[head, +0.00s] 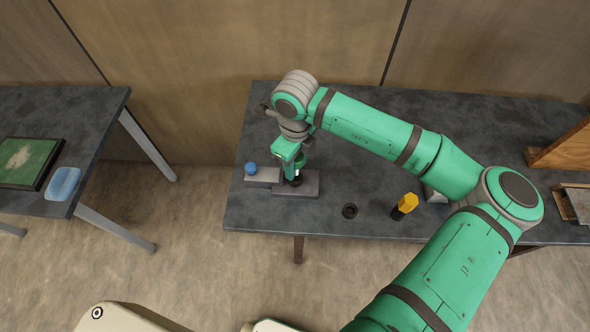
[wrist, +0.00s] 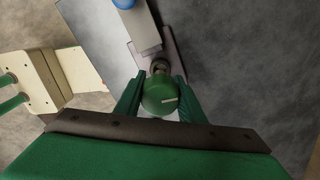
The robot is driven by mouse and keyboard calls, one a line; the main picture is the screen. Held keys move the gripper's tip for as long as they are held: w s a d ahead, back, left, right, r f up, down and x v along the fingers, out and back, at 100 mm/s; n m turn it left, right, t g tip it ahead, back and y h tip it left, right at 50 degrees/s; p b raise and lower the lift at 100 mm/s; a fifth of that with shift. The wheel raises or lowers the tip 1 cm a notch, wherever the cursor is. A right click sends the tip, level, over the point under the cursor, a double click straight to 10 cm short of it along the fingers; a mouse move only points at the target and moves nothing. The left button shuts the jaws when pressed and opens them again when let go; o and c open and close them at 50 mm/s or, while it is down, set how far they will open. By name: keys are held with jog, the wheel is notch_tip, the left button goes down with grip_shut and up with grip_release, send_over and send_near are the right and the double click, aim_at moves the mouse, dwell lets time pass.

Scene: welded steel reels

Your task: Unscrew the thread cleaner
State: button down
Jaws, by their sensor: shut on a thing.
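The thread cleaner (wrist: 160,96) shows in the wrist view as a round green head with a short white mark on top. My gripper (wrist: 158,92) is shut on it, with one green finger on each side. Below the head, a narrow metallic part meets a grey-purple base block (wrist: 172,52). The threads are hidden from view. In the head view my gripper (head: 296,177) points down over the base block (head: 309,187) near the left end of the dark table, and it largely hides the thread cleaner.
A light grey bar (head: 262,175) with a blue ball (head: 250,169) adjoins the block on the left. A black ring (head: 349,211) and a yellow-headed piece (head: 408,202) lie to the right. A wooden stand (head: 566,150) is far right. A second table (head: 85,115) stands left, across a gap.

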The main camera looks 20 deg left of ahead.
jog(key=shift+r, duration=2.7)
